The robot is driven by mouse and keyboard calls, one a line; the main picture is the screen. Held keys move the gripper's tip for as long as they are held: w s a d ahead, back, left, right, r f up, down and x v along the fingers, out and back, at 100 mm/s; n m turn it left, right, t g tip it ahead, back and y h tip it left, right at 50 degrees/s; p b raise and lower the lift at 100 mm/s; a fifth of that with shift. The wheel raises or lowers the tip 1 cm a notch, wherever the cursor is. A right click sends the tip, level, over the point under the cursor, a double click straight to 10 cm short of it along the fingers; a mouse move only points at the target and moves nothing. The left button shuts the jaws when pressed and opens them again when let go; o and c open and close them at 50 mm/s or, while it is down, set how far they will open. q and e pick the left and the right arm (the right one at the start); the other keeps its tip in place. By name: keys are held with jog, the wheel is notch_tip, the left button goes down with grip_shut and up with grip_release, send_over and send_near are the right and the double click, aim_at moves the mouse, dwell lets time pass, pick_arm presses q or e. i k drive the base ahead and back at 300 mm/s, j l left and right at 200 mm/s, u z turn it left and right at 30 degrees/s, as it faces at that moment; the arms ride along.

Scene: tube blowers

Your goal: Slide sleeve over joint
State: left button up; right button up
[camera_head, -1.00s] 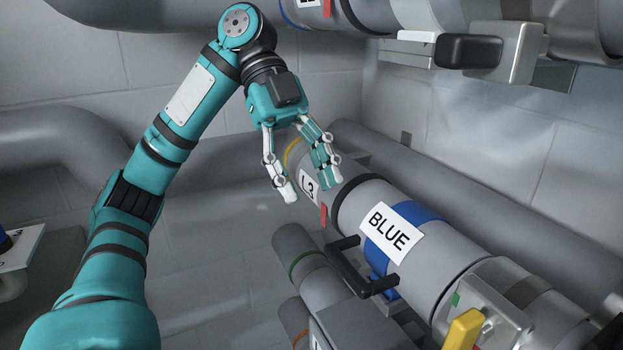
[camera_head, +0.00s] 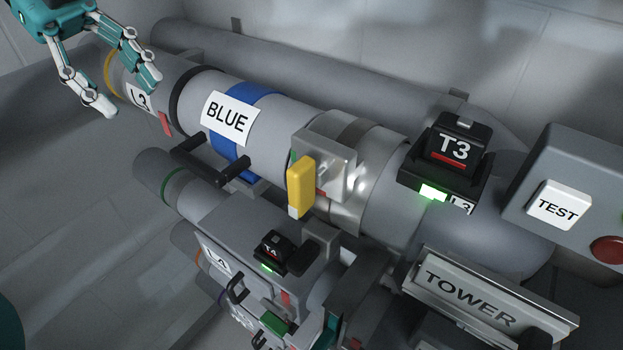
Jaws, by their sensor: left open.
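A grey pipe runs from upper left to lower right, marked L3 (camera_head: 139,97) at its far end. Along it is a grey sleeve-like section (camera_head: 283,122) with a black ring, a blue band (camera_head: 235,160), a BLUE label (camera_head: 228,118) and a black side handle (camera_head: 208,158). Which part is the sleeve is not certain. A metal collar (camera_head: 345,205) with a yellow lever (camera_head: 300,186) sits to its right; the joint is not clearly seen. My left gripper (camera_head: 130,97) is open and empty at upper left, its fingers spread by the L3 label; contact is unclear. My right gripper is not recognisable.
A black T3 unit (camera_head: 453,153) with a lit green lamp sits on the pipe at right. Beside it are a TEST box (camera_head: 559,206) with a red button and a TOWER plate (camera_head: 478,292). A lower pipe carries a T4 unit (camera_head: 270,252). Another pipe runs behind.

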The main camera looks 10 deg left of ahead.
aim_at(356, 151)
jog(key=k+l+u, duration=0.25)
jog(key=l, duration=0.2)
jog(key=k+l+u, duration=0.25)
jog(key=k+l, duration=0.15)
